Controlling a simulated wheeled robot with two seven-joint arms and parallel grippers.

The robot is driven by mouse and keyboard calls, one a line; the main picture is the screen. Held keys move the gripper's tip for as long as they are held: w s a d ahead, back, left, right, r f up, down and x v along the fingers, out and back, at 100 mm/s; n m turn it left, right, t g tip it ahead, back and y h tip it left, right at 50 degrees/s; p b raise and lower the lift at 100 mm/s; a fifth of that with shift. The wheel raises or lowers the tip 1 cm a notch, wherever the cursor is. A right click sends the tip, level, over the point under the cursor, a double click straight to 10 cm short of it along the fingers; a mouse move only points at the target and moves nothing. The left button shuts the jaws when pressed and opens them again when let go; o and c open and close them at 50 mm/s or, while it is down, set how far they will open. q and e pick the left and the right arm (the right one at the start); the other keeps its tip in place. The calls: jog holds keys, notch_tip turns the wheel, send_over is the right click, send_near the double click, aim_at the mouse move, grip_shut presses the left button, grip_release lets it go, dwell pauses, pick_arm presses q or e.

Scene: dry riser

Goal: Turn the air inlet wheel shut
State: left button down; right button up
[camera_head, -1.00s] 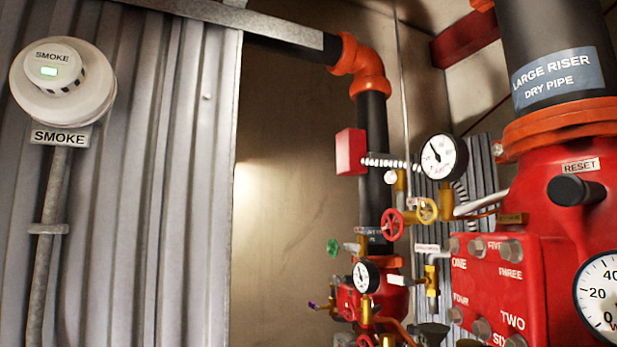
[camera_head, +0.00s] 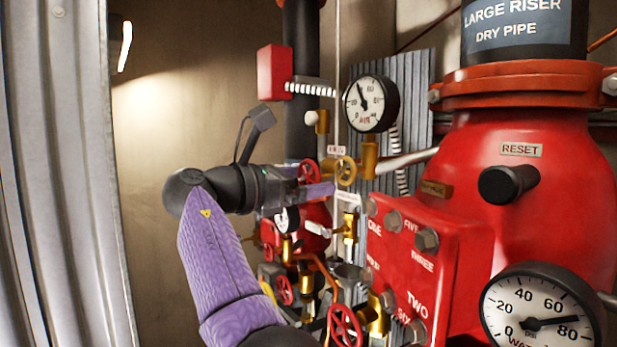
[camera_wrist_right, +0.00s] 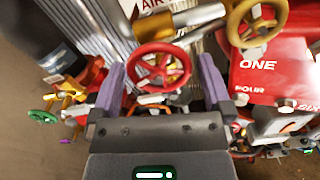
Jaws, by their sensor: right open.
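A red handwheel (camera_wrist_right: 160,70) sits between the fingertips of my right gripper (camera_wrist_right: 162,66) in the right wrist view, apart from both fingers. In the head view this red wheel (camera_head: 308,171) is partly hidden by my right gripper (camera_head: 316,182), which is open and reaches in from the left. A plate reading "AIR" (camera_wrist_right: 152,5) shows just behind the red wheel. A yellow handwheel (camera_head: 345,171) is just to its right; it also shows in the wrist view (camera_wrist_right: 256,20). I cannot read which wheel is labelled the air inlet. My left gripper is out of view.
A red plate with bolts (camera_head: 430,250) and the large red riser valve (camera_head: 530,190) stand on the right. A gauge (camera_head: 371,104) is above the wheels. Lower red wheels (camera_head: 345,325) and brass fittings crowd below. Bare wall (camera_head: 190,120) is open behind my arm.

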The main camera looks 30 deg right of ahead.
jog(key=shift+d, duration=0.3)
jog(key=c, duration=1.1)
jog(key=shift+o, duration=0.2)
